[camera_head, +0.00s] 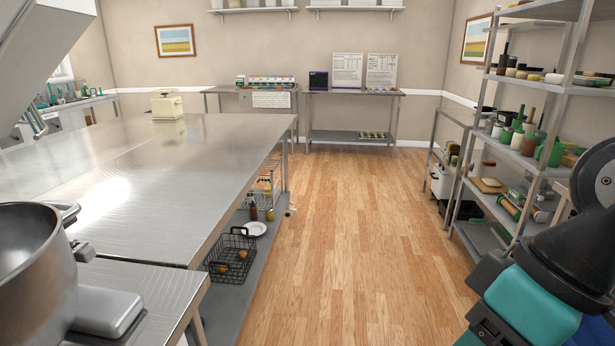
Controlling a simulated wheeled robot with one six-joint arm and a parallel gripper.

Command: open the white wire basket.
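A pale wire basket (262,200) sits on the lower shelf under the long steel table, toward its far part. It is small and partly hidden by the table edge, and I cannot tell whether it has a lid or door or how that stands. My teal and black arm shows at the lower right, over the floor and far from both baskets. My gripper is not in the frame.
The long steel table (150,180) fills the left, with a steel mixing bowl (30,270) near me. A loaded rack (535,130) stands right. The wooden floor (350,230) between is clear.

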